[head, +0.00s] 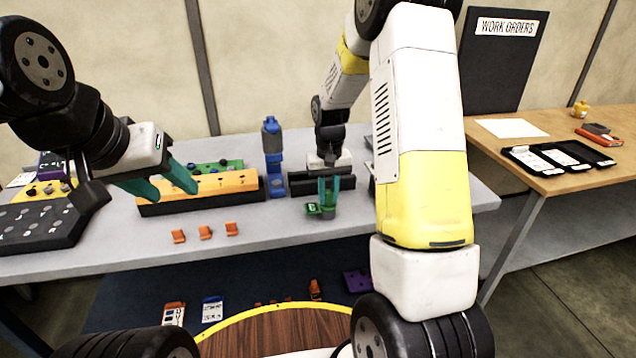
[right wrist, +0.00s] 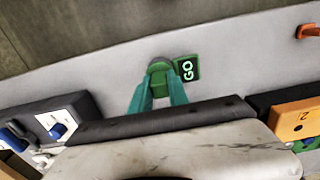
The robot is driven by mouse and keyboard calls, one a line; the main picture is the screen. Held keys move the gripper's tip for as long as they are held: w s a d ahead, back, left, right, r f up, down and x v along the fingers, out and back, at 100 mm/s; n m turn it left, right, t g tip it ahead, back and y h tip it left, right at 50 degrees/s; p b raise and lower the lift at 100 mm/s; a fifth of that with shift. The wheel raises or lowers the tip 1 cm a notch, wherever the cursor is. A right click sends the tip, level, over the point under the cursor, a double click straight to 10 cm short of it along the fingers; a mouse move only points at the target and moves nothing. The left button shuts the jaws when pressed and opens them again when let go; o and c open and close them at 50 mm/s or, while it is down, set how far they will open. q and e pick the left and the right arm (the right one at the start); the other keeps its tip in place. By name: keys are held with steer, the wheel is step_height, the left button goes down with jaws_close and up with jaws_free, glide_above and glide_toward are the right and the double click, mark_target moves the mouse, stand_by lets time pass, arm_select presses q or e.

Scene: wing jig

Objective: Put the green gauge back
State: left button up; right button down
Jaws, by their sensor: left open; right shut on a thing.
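The green gauge (head: 328,212) has a flat tag marked GO (right wrist: 187,68) beside a round green body (right wrist: 160,67). My right gripper (head: 330,188) is shut on it, with teal fingers pinching the body in the right wrist view (right wrist: 159,88). The gauge is low over the grey bench, in front of a dark block; I cannot tell whether it touches the bench. My left gripper (head: 177,194) is open and empty, its fingers over the left part of the orange-topped jig bar (head: 225,186).
Several orange clips (head: 205,233) lie along the front of the grey bench (head: 270,248). A blue upright clamp (head: 272,155) stands between the jig bar and the dark block (head: 300,184). A black tray (head: 40,226) is at left. A wooden table (head: 550,125) stands at right.

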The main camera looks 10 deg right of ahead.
steer(key=shift+f, duration=0.1)
steer(key=c, duration=1.3)
jaws_free()
steer(key=shift+o, duration=0.2)
step_height(320, 180, up, 12)
steer(key=s+r+t+y, duration=0.1)
steer(key=s+r+t, duration=0.2)
steer(key=s+r, duration=0.75)
steer(key=s+a+r+t+y, duration=0.1)
steer(key=s+a+t, duration=0.1)
steer(key=s, duration=1.1)
steer(key=shift+s+r+t, duration=0.15)
steer(key=shift+s+t, duration=0.2)
steer(key=shift+t, duration=0.25)
